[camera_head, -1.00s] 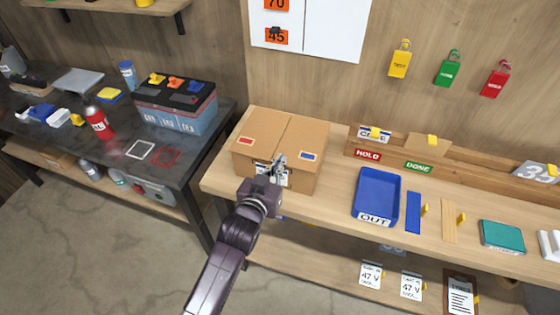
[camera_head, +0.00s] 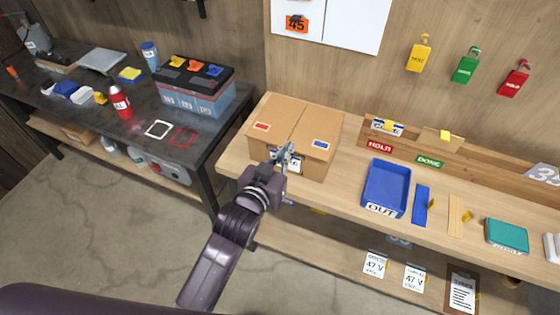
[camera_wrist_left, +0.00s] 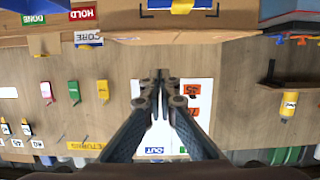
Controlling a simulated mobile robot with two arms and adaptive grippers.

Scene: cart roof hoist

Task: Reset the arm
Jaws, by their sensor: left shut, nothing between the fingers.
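My left arm (camera_head: 228,235) reaches in from the bottom of the head view. Its gripper (camera_head: 284,156) is in front of the cardboard box (camera_head: 288,128) on the wooden bench, close to the label on the box's front side. In the left wrist view the gripper's fingers (camera_wrist_left: 160,78) come together at their tips, shut with nothing between them. I cannot tell whether the fingertips touch the box. My right gripper is not in view; a dark part of my own body crosses the bottom left of the head view.
A blue OUT tray (camera_head: 387,188) stands right of the box on the wooden bench (camera_head: 342,190). The dark table (camera_head: 200,140) at left holds a battery (camera_head: 195,88) and a red bottle (camera_head: 121,103). Padlocks (camera_head: 466,66) hang on the wall. The floor in front is clear.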

